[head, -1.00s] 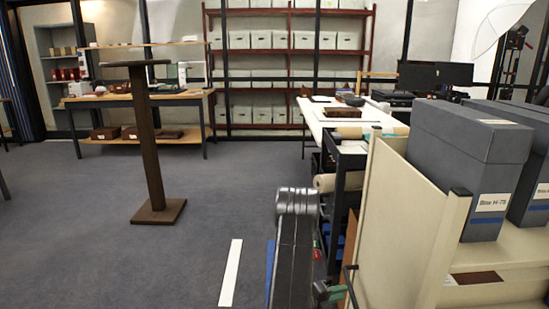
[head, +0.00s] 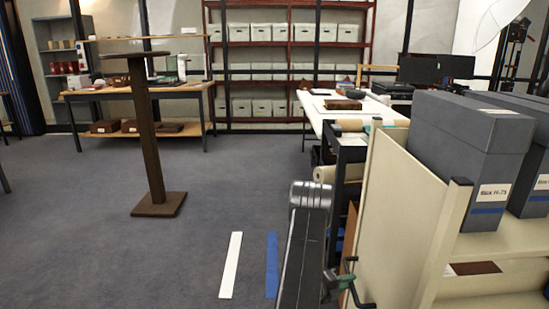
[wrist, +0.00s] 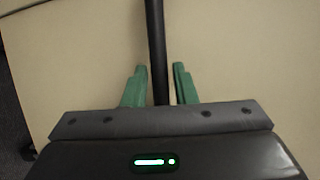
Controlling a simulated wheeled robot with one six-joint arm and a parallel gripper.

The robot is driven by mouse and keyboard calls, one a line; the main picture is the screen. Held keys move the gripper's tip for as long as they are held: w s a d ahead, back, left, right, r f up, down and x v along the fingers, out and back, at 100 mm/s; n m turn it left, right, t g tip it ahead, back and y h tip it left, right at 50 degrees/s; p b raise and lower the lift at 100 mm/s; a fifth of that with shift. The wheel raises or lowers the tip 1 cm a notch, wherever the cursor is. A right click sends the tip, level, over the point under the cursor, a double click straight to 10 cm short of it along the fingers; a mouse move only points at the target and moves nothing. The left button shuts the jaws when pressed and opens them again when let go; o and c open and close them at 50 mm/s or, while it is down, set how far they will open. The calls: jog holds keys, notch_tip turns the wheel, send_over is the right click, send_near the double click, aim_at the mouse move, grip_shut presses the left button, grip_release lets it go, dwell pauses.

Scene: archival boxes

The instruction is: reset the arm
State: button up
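My arm (head: 305,250) reaches forward at the lower middle of the head view. My gripper (head: 343,283) is at its end, beside the cream side panel (head: 390,225) of a shelf unit. In the wrist view, the green fingers of my gripper (wrist: 160,68) stand apart, one on each side of a black bar (wrist: 156,30). A narrow gap shows between the bar and the right finger. The bar runs upward in front of the cream panel. I cannot tell whether the left finger touches it.
Grey archival boxes (head: 465,150) stand on the cream unit at right. A worktable (head: 335,110) is behind it. A brown pedestal (head: 150,140) stands at left. White (head: 231,265) and blue (head: 272,265) strips lie on the floor. The carpet at left is mostly clear.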

jog(key=shift+w+d+f, duration=0.15)
jog(key=shift+w+f, duration=0.05)
jog(key=shift+w, duration=0.2)
jog(key=shift+w+d+f, duration=0.15)
jog(key=shift+w, duration=0.2)
